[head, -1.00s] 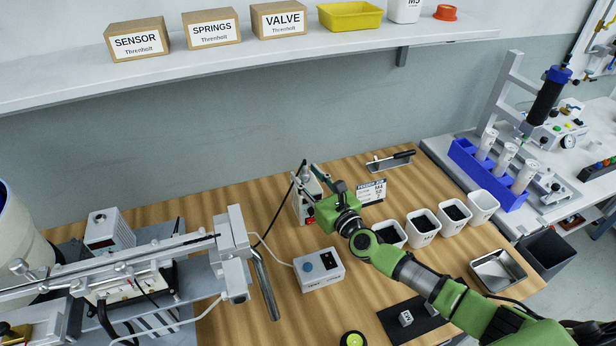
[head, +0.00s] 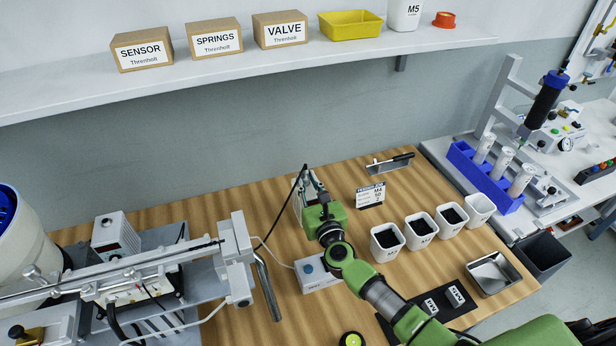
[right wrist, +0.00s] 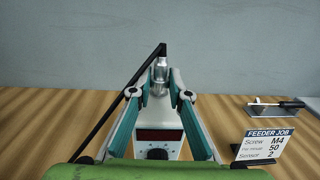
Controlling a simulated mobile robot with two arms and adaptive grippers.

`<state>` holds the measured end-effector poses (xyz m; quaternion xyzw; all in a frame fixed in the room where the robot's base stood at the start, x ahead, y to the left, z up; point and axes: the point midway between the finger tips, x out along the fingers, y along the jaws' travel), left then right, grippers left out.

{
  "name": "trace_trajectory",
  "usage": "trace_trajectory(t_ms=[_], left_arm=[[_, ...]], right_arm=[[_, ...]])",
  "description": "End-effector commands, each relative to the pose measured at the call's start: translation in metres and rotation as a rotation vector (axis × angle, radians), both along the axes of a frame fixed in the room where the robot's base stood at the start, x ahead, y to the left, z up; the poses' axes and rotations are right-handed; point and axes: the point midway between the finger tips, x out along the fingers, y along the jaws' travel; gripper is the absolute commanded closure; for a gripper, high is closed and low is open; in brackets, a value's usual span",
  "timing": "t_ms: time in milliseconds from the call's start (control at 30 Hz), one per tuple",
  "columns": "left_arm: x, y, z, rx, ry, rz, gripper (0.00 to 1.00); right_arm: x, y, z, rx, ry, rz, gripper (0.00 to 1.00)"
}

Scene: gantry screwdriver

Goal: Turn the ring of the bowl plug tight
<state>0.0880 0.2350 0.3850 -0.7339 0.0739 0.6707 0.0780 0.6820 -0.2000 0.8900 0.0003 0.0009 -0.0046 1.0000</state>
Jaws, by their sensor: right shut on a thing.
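The bowl plug with its silver ring (right wrist: 160,73) stands upright in the right wrist view, on top of a pale controller box (right wrist: 158,146) with a dark red display and a black knob. A black cable (right wrist: 130,88) runs from the plug's top down to the left. My right gripper (right wrist: 161,86) is shut on the ring, one teal finger at each side. In the head view my right gripper (head: 309,180) is at the controller box, largely hiding it and the plug. Whether the ring is tight cannot be seen. My left gripper is not in view.
A small box with a blue knob (head: 309,266) stands just in front, partly behind my right arm. Several white bins (head: 421,230) stand to the right, near a feeder job card (head: 370,195). A metal rail assembly (head: 235,255) is at the left. A shelf (head: 250,68) hangs above.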

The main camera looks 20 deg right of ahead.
Motion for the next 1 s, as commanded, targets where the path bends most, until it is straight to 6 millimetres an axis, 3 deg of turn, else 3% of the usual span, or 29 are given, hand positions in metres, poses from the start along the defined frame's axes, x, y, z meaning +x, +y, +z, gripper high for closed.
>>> trace_trajectory(t_ms=[500, 1000], left_arm=[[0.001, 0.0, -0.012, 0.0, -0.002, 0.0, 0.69], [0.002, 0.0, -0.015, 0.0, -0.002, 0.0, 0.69]], right_arm=[[0.001, 0.005, -0.003, 0.002, 0.001, -0.272, 1.0], [0.001, 0.005, -0.001, -0.003, 0.0, -0.322, 1.0]])
